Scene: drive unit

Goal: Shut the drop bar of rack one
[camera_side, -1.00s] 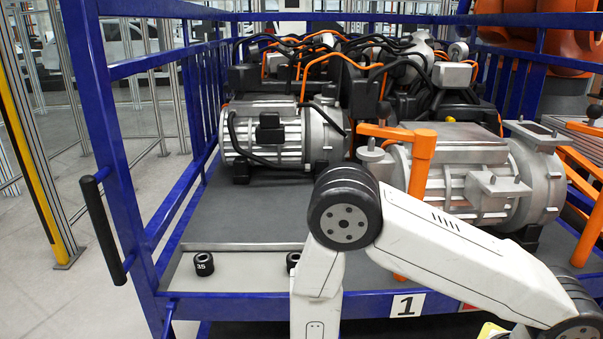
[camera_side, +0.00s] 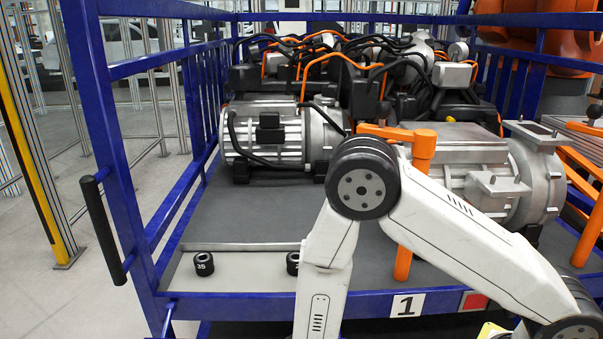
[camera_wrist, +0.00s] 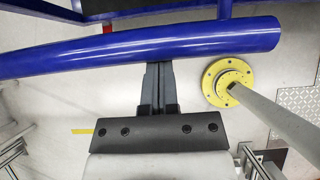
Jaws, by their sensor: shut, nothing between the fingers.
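Rack one is a blue frame with a number 1 label (camera_side: 407,304) on its front edge. In the wrist view a thick blue bar (camera_wrist: 90,58) crosses the upper part, with its end at the right; it looks like the drop bar, but I cannot tell its latch state. My gripper (camera_wrist: 160,68) is shut and empty, its fingertips close to the bar's lower edge in the picture. I cannot tell whether they touch. In the side view only my arm shows; the gripper is out of the frame below, and no lowered bar can be made out.
Motor units (camera_side: 270,135) and cables fill the rack's deck. An orange post (camera_side: 415,190) with a lever stands behind my arm. Small black rings (camera_side: 204,264) sit in the front tray. A yellow round flange (camera_wrist: 228,82) with a grey pole lies right of my gripper.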

